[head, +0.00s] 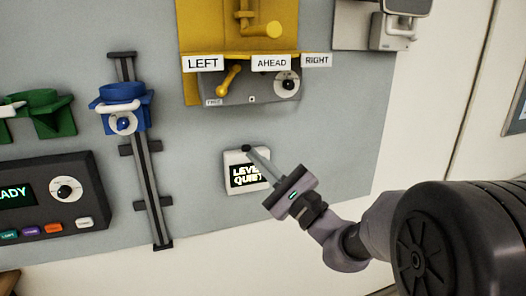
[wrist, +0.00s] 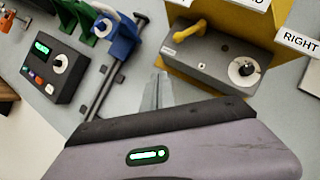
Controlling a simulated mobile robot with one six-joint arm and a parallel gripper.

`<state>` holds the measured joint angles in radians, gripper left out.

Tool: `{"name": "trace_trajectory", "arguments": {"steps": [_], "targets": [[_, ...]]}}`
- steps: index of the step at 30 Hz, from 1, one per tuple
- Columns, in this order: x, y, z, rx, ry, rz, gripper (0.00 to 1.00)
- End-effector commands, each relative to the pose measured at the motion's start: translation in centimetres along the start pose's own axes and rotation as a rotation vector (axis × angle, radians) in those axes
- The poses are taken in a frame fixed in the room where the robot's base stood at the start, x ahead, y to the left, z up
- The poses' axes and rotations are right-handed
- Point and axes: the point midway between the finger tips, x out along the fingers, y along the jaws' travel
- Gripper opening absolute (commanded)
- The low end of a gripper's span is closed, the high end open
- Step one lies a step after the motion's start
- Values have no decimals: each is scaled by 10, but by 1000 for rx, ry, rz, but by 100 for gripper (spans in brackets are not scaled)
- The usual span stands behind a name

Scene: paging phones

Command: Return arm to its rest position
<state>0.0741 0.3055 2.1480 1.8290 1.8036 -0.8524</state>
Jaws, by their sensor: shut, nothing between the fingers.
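My gripper (head: 249,151) is shut and empty. In the head view its fingers reach up and left across the small white box (head: 233,158) on the wall panel, whose dark screen (head: 247,175) shows "QUIET" and a partly covered word above it. I cannot tell whether the fingertips touch the box. In the wrist view my gripper (wrist: 160,78) points at the grey panel below the yellow unit, and the white box is hidden. My arm comes in from the lower right of the head view, bent and extended toward the panel.
A grey control box (head: 250,88) with a yellow lever and a white dial hangs under the yellow unit (head: 215,38). A blue holder (head: 122,112) sits on a vertical rail. A dark console (head: 50,195) and green holders (head: 45,112) are at left. Bare panel lies between.

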Motion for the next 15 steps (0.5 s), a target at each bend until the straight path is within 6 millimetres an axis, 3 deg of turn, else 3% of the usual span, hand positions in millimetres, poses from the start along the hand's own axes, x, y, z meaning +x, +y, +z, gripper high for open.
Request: {"name": "trace_trajectory", "arguments": {"steps": [2,5,6,8,9,12,15], "targets": [[-9,43,33,-27,-44,180,0],[-54,127,78,-117,-72,546,0],[-83,159,88,-176,-62,696,0],[-135,198,92,-293,-24,913,0],[-172,217,87,-389,17,1047,0],[-260,235,61,-664,154,1313,0],[-321,220,33,-931,299,1465,0]]}}
